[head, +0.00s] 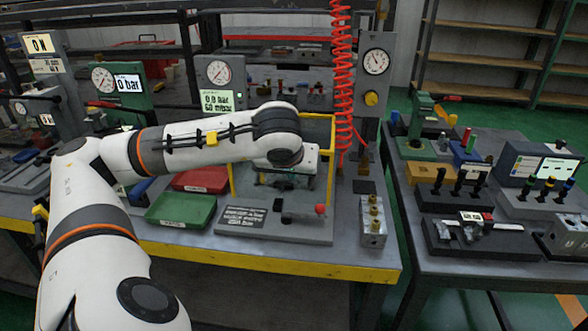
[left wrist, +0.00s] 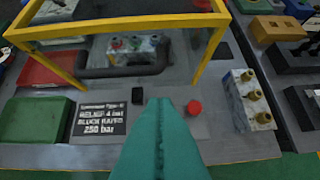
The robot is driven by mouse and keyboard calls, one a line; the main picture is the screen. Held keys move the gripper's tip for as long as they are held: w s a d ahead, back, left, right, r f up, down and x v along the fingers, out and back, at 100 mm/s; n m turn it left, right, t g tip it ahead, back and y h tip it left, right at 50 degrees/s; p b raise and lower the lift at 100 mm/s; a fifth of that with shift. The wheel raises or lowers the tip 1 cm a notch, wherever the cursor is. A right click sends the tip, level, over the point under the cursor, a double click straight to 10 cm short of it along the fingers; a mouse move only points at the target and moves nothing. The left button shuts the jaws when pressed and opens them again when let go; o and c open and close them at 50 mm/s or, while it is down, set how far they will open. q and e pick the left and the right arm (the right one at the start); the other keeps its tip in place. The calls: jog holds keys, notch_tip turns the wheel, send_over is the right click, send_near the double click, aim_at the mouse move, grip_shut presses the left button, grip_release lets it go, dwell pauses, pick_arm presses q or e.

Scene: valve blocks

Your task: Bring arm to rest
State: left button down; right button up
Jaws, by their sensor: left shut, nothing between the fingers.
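My left arm (head: 200,140) comes in from the left and reaches over the bench to the yellow-framed test station. My left gripper (head: 284,182) hangs at the station, partly hidden by my wrist. In the left wrist view its teal fingers (left wrist: 160,108) are together and empty, above the front of the station's grey plate. A valve block (left wrist: 130,50) sits inside the yellow frame (left wrist: 110,22), beyond the fingers. My right gripper is in neither view.
A red-knobbed lever (head: 320,210) is just right of the gripper. A metal block with brass fittings (head: 373,220) stands at the bench's right end. A green tray (head: 181,209) and a red tray (head: 201,179) lie left. A red coiled hose (head: 342,80) hangs behind.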

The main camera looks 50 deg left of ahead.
pick_arm(q)
jog(key=v, duration=0.5)
jog(key=shift+s+d, duration=0.1)
